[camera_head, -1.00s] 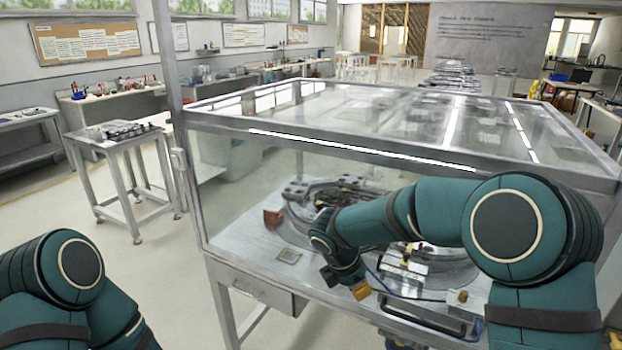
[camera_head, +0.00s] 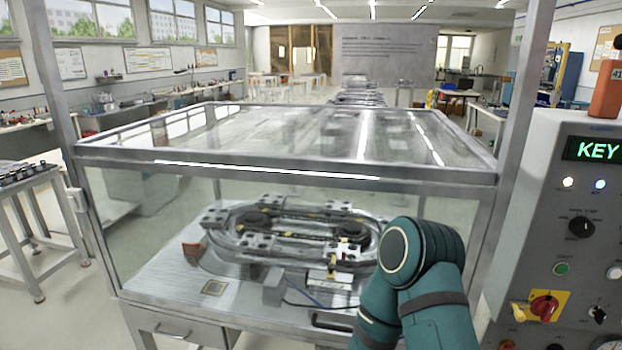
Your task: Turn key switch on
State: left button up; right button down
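A grey control panel (camera_head: 530,230) stands at the right edge, with a green display (camera_head: 595,149) reading "KEY". Below the display are two small lit lamps, a black rotary knob (camera_head: 580,228), a green button (camera_head: 561,269) and a red knob on a yellow plate (camera_head: 543,306). A small dark switch (camera_head: 598,314) sits right of the yellow plate. I cannot tell which part is the key switch. My teal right arm shows at the lower middle, left of the panel, but its gripper is out of view. My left arm and gripper are not in view.
A glass-walled cell (camera_head: 290,180) with metal posts stands in front of me, holding an oval ring track (camera_head: 290,232). One post (camera_head: 515,130) stands just left of the panel. A red-orange device (camera_head: 606,85) sits on top of the panel.

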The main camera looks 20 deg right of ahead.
aim_at(597, 311)
jog(key=z, duration=2.25)
